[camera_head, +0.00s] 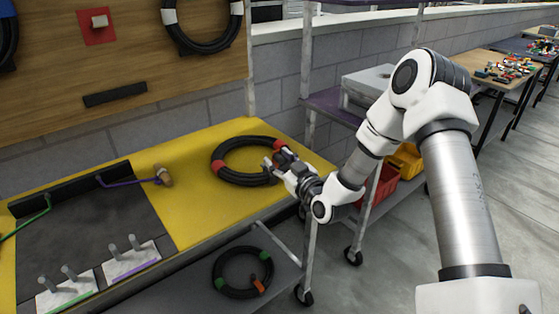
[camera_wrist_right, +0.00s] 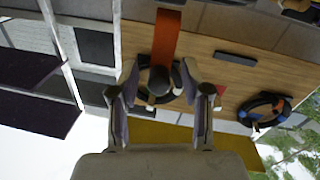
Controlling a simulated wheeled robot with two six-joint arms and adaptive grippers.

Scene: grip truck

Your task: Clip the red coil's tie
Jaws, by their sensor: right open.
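The red coil (camera_head: 245,180) is a black ring with red ties, lying flat on the yellow tabletop. One red tie (camera_head: 218,167) shows at its left side and another red tie (camera_head: 281,142) at its upper right. My right gripper (camera_head: 272,163) is open at the coil's right side, by red parts it partly hides. In the right wrist view, its two fingers (camera_wrist_right: 165,95) stand on either side of a dark rounded piece, with an orange-red strip (camera_wrist_right: 166,38) running up from it. Contact cannot be told. My left gripper is not in view.
A coil with green ties (camera_head: 242,272) lies on the shelf below. A hammer-like tool (camera_head: 163,176) lies on the yellow tabletop (camera_head: 200,205), left of the coil. A metal rack (camera_head: 307,60) with red and yellow bins stands close to my right arm. Coils hang on the wooden board (camera_head: 130,60).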

